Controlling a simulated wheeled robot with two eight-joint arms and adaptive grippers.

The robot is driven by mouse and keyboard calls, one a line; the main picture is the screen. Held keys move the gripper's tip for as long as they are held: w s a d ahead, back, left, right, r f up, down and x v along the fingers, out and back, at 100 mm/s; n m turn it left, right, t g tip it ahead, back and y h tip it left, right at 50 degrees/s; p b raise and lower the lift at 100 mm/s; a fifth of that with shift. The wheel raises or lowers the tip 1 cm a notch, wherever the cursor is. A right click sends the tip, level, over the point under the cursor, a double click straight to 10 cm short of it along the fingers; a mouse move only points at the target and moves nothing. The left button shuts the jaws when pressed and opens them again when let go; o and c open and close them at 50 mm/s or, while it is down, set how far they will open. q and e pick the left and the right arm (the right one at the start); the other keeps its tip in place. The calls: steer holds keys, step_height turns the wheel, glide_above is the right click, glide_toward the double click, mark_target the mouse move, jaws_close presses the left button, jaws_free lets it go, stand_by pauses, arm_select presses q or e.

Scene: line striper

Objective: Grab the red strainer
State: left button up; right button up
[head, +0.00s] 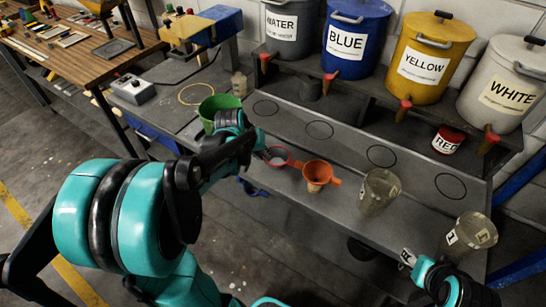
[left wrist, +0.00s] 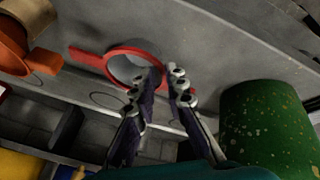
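The red strainer (head: 289,161) lies on the grey bench, partly hidden by my left gripper in the head view. In the left wrist view the red strainer (left wrist: 88,57) shows as a ring with a flat handle pointing left. My left gripper (left wrist: 166,72) is at the ring's right side, with a gap between its fingertips. The left fingertip overlaps the rim in the picture; I cannot tell whether it touches. My right gripper (head: 440,283) is at the lower right of the head view, away from the strainer, and its fingers are unclear.
An orange funnel (head: 318,171) stands right of the strainer and a green bucket (head: 217,106) left of it. Two clear containers (head: 379,192) (head: 471,234) stand further right. Labelled buckets, including a blue one (head: 356,38), line the shelf behind. A red can (head: 447,139) sits below.

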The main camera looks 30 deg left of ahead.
mark_target(271, 160)
arm_select(q)
steer(key=b+x, duration=0.2)
steer(key=x, duration=0.2)
steer(key=shift+s+d, duration=0.1)
steer(key=shift+d, duration=0.1)
steer(key=shift+f, duration=0.3)
steer(key=shift+r, duration=0.1)
jaws_close()
steer(key=shift+r+p, duration=0.45)
steer(key=shift+r, duration=0.15)
steer(key=shift+s+r, duration=0.1)
steer(key=shift+r, duration=0.2)
steer(key=s+a+p, duration=0.2)
steer(key=s+p, duration=0.1)
steer(key=s, duration=1.4)
steer(key=shift+s+f+p, duration=0.15)
steer(key=shift+s+p, duration=0.1)
steer(key=shift+p, duration=0.1)
